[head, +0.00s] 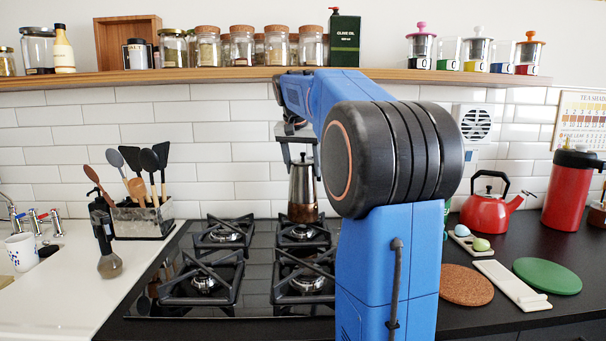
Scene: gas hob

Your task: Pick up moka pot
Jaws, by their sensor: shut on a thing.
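The moka pot (302,188) is a metallic, faceted pot with a dark, coppery lower part. It is upright at the rear right burner of the gas hob (258,261). My gripper (301,160) comes down from above and is shut on the upper part of the moka pot. I cannot tell whether the pot's base touches the burner grate or is slightly above it. My blue arm hides part of the hob's right side and the wall behind.
A utensil holder (143,218) stands left of the hob. A red kettle (489,208), a cork mat (466,284) and a green mat (547,276) are on the right counter. A wooden shelf (150,76) with jars runs above. The front burners are empty.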

